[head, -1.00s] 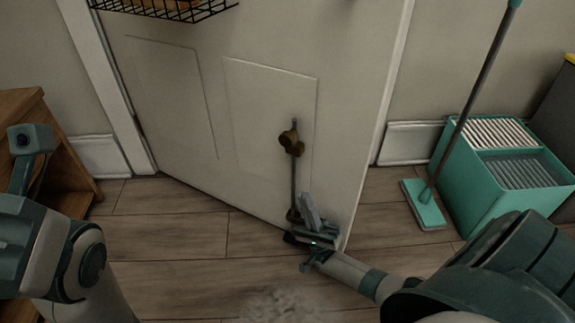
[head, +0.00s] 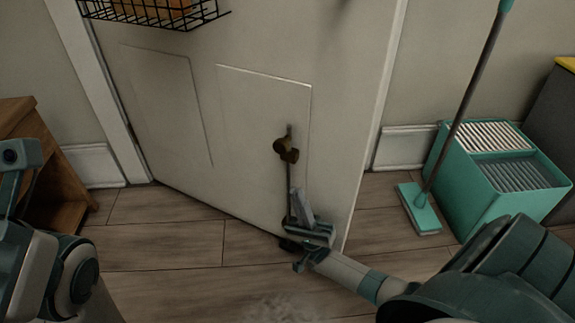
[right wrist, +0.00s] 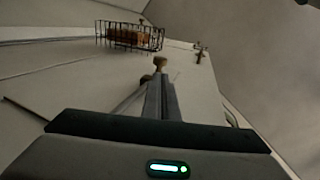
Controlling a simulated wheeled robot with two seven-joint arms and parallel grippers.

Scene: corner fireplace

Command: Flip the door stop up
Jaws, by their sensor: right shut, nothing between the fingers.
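The door stop is mounted low on the white door (head: 245,190). Its brass bracket (head: 286,150) holds a thin upright rod (head: 289,180), with a dark foot (head: 288,244) at the floor. My right gripper (head: 300,205) is beside the lower rod, near the foot, its fingers together and pointing up. They hold nothing. I cannot tell whether they touch the rod, and the gripper partly hides the foot. In the right wrist view, the closed fingers (right wrist: 162,98) point toward the brass bracket (right wrist: 160,63). My left gripper is not in view; only part of my left arm shows.
A wire basket (head: 150,10) hangs on the door. A teal bucket (head: 485,195) and a mop (head: 420,208) stand at right by the wall. A wooden shelf unit (head: 40,170) is at far left.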

